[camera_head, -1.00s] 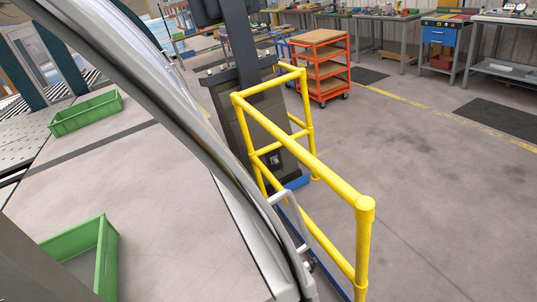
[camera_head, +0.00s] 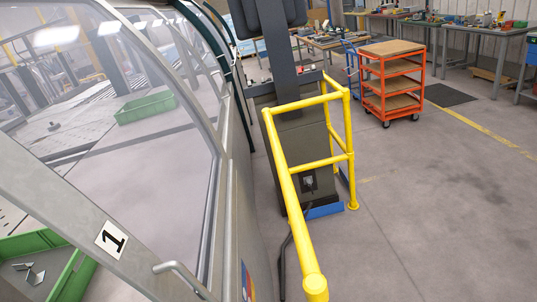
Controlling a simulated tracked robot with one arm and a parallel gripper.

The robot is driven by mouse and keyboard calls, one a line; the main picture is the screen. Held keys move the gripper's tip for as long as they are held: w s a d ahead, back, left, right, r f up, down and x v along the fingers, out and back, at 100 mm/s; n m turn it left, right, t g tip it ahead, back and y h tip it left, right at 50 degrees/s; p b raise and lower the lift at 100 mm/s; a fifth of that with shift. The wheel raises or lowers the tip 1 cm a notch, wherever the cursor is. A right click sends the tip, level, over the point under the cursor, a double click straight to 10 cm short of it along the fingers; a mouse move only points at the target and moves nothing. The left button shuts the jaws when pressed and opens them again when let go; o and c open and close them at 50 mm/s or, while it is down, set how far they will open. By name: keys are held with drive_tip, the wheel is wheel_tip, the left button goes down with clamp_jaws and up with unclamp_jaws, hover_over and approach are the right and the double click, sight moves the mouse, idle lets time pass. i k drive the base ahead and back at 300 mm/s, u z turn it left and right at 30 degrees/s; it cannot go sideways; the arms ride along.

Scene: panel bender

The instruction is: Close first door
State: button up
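The first door is a grey-framed, curved panel with a large clear window (camera_head: 110,120), filling the left of the view. A white label with a black "1" (camera_head: 112,239) is on its frame. A bent metal bar handle (camera_head: 182,277) stands out low on the door, near the bottom edge of the picture. The door runs close along the grey machine front to its right; I cannot tell if it is fully shut. My gripper is not in view, so its contact with the handle is not shown.
A yellow guard rail (camera_head: 293,200) stands close to the right of the door, around a dark control stand (camera_head: 299,150). An orange cart (camera_head: 392,80) and workbenches stand farther back. Floor at the right is clear.

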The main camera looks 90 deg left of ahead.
sight(239, 270)
drive_tip(key=u, duration=0.05)
drive_tip(key=i, duration=0.45)
drive_tip(key=u, duration=2.75)
drive_tip(key=k, duration=0.6)
drive_tip(key=u, duration=0.2)
drive_tip(key=i, duration=0.6)
drive_tip(key=z, duration=0.35)
